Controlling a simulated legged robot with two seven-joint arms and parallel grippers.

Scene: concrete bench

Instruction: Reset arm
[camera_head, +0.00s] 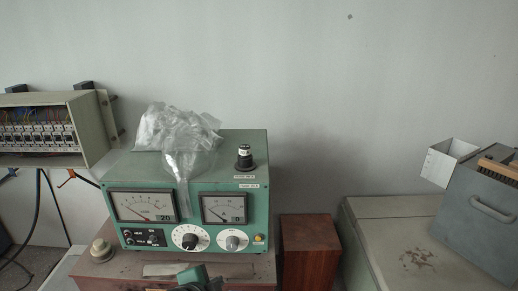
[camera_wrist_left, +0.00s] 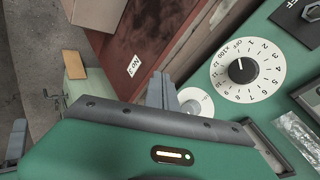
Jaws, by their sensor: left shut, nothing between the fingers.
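My left gripper (camera_head: 195,277) shows at the bottom edge of the head view, low in front of the green meter box (camera_head: 258,200); most of it is cut off. In the left wrist view my left gripper (camera_wrist_left: 161,90) has its grey fingers together, with nothing between them. They point past a white dial with a black knob (camera_wrist_left: 240,70). Whether they touch the box front cannot be told.
The meter box, with crumpled clear plastic (camera_head: 180,130) on top, stands on a reddish-brown base (camera_head: 100,268). A wooden block (camera_head: 310,250) is right of it. An open wired panel (camera_head: 40,130) is at left; a grey-blue case (camera_head: 480,215) is at right.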

